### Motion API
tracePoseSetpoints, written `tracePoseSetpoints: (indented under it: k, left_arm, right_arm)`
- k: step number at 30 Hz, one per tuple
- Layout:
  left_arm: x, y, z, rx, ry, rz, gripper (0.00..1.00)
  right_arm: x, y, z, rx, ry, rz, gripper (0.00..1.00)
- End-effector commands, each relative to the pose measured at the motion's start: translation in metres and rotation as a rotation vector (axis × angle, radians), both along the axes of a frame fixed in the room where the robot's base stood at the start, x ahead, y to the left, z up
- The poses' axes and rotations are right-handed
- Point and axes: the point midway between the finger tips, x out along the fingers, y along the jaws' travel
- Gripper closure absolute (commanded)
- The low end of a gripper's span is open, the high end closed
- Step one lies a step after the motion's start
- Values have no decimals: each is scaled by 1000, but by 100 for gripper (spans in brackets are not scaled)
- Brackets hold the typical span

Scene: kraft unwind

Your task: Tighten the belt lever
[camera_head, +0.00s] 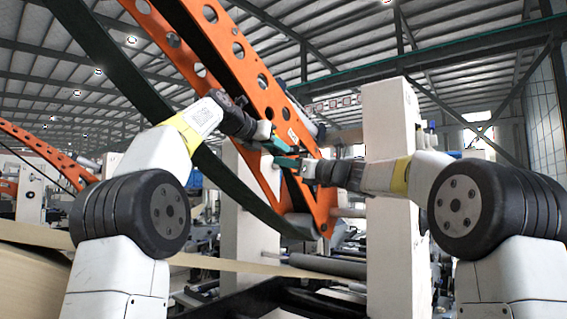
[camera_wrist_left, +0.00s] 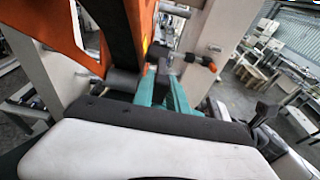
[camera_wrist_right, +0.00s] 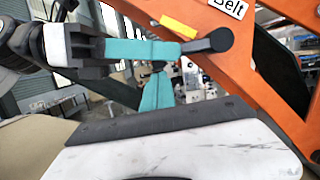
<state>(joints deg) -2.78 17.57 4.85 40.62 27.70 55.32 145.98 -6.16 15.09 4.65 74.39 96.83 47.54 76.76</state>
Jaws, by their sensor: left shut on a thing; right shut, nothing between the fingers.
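The belt lever (camera_wrist_right: 212,41) is a dark bar with a rounded pivot end, on the orange arm under the "Belt" label (camera_wrist_right: 228,6) in the right wrist view. My left gripper (camera_wrist_right: 178,50) has its teal fingers shut on the lever's free end. It also shows in the head view (camera_head: 283,147) and the left wrist view (camera_wrist_left: 162,84); the fingers cover the gripped part. My right gripper (camera_wrist_right: 158,68) is shut and empty, its teal tips just below the left fingers. In the head view (camera_head: 278,161) it comes in from the right.
The perforated orange arm (camera_head: 318,205) slants down beside a dark belt (camera_head: 235,185). White posts (camera_head: 392,225) stand close on both sides. A yellow label (camera_wrist_right: 179,26) sits just above the lever. A roller (camera_head: 330,266) lies below.

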Motion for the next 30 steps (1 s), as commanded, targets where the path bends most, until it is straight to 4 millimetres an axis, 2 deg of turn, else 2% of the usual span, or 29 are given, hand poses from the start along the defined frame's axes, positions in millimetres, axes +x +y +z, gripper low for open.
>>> tracePoseSetpoints:
  k: [10,15,21,22,24,25,30]
  left_arm:
    - [0,1,1,-2,-4,2,100]
    - [0,0,1,-1,-2,1,100]
    - [0,0,-1,2,3,-1,100]
    - [0,0,-2,2,3,-1,78]
    - [1,0,-2,3,4,-1,64]
    - [1,0,-2,3,4,-1,60]
    - [1,0,-2,2,3,-1,60]
  right_arm:
    - [0,0,2,0,0,-1,100]
    - [-2,0,16,1,-2,-2,100]
    - [-4,0,19,5,-5,-2,100]
    - [-4,0,20,6,-6,-2,100]
    - [-4,1,20,6,-6,-1,100]
    - [-4,1,19,6,-5,-1,100]
    - [-3,1,17,3,-3,-1,100]
